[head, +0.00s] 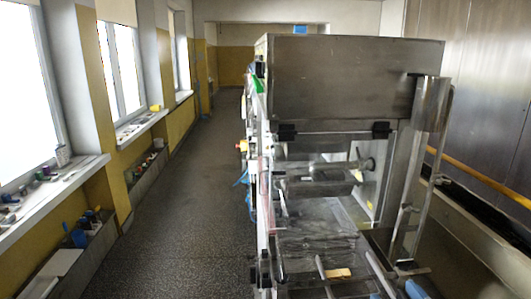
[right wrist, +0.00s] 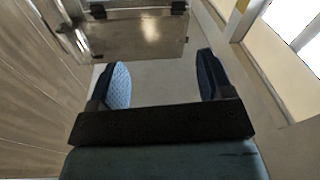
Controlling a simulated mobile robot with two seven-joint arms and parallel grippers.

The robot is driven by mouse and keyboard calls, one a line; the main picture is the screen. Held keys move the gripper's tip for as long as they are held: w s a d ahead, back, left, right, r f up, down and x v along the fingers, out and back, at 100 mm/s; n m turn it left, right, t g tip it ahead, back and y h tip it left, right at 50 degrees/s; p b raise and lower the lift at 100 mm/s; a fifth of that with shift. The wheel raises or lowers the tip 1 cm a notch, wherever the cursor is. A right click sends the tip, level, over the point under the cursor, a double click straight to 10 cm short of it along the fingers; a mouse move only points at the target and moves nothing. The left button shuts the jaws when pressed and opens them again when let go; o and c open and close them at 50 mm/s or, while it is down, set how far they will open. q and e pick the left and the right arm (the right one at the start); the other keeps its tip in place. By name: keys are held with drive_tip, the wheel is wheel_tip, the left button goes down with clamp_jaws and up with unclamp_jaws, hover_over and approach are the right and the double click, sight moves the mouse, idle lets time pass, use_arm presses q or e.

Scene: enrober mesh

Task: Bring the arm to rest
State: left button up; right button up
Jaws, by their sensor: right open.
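My right gripper (right wrist: 158,68) is open in the right wrist view, with its two blue-padded fingers wide apart and nothing between them. In the head view only blue parts of my right gripper (head: 399,281) show at the bottom edge, in front of the steel machine (head: 345,78). The rest of my right arm is mostly out of the picture there. The machine's metal panel (right wrist: 140,36) also shows beyond the fingers in the right wrist view, apart from them. My left gripper is in neither view.
A small tan piece (head: 338,273) lies low in the machine's open front. A steel upright (head: 432,105) stands at the machine's right side. Window sills with small items (head: 48,183) run along the left wall. The floor aisle (head: 185,190) left of the machine is clear.

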drive_tip(key=s+f+m+g+h, duration=0.1)
drive_tip(key=s+f+g+h, duration=0.1)
drive_tip(key=s+f+g, duration=0.8)
drive_tip(key=s+f+m+g+h, duration=0.15)
drive_tip(key=s+f+g, duration=0.4)
drive_tip(key=s, duration=0.85)
drive_tip(key=w+a+f+t+y+b, duration=0.1)
drive_tip(key=w+a+f+t, duration=0.2)
drive_tip(key=f, duration=0.5)
drive_tip(key=w+a+f+t+y+b, duration=0.1)
drive_tip(key=w+a+f+t+y, duration=0.1)
drive_tip(key=f+t, duration=0.3)
wheel_tip(320, 180, down, 4)
drive_tip(key=shift+w+a+r+n, duration=0.1)
drive_tip(key=shift+w+a+n, duration=0.35)
drive_tip(key=shift+a, duration=0.15)
